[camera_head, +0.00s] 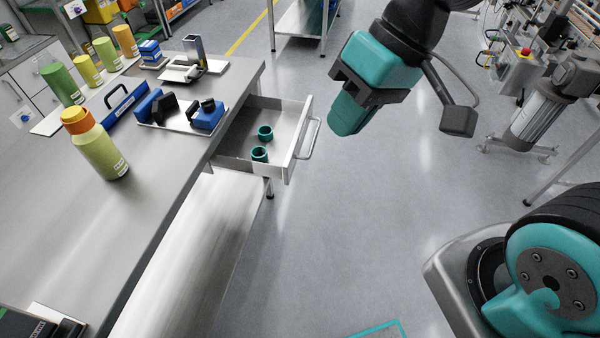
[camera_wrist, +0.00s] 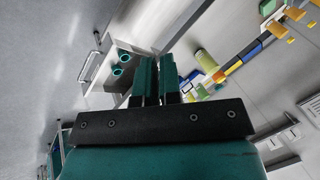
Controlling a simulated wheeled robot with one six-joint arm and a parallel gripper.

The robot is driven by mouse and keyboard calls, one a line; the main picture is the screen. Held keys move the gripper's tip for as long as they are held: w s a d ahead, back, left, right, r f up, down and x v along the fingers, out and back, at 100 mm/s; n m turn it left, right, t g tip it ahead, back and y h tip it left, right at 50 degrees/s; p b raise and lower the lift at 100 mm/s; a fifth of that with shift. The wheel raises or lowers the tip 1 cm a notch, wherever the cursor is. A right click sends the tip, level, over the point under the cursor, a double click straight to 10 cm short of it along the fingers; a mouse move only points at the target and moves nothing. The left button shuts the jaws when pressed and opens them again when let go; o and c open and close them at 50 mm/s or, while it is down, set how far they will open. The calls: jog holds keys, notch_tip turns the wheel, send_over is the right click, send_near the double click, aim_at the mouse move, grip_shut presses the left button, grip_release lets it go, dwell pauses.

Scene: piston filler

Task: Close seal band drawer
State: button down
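The seal band drawer (camera_head: 294,142) is a pale metal drawer pulled out from the side of the steel workbench, with a bar handle (camera_head: 313,138) on its front. Two teal ring-shaped bands (camera_head: 260,154) lie inside it. The drawer also shows in the wrist view (camera_wrist: 104,62), left of the fingers, with its handle (camera_wrist: 88,66) facing left. My gripper (camera_head: 347,118) hangs over the floor right of the drawer, apart from the handle. Its teal fingers (camera_wrist: 157,78) are nearly together and hold nothing.
The workbench (camera_head: 150,215) carries a yellow-green bottle with an orange cap (camera_head: 100,145), several other bottles, and a tray with blue and black parts (camera_head: 182,122). Grey floor (camera_head: 340,235) is clear in front of the drawer. A cylindrical machine (camera_head: 535,112) stands at right.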

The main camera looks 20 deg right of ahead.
jog(key=w+d+f+m+t+y+b, duration=0.1)
jog(key=w+d+f+m+b, duration=0.4)
jog(key=f, duration=0.5)
jog(key=w+d+f+m+t+y+b, duration=0.1)
jog(key=w+d+f+m+t+b, duration=0.1)
jog(key=w+f+b, duration=0.7)
jog(key=w+d+f+m+t+y+b, duration=0.1)
jog(key=w+d+f+m+b, duration=0.3)
jog(key=f, duration=0.8)
jog(key=b, duration=0.1)
send_near(291, 172)
jog(key=d+f+x, duration=0.1)
jog(key=x, duration=0.5)
jog(key=shift+w+a+f, duration=0.1)
jog(key=shift+w+a, duration=0.2)
jog(key=shift+a, duration=0.3)
jog(key=shift+w+a, duration=0.1)
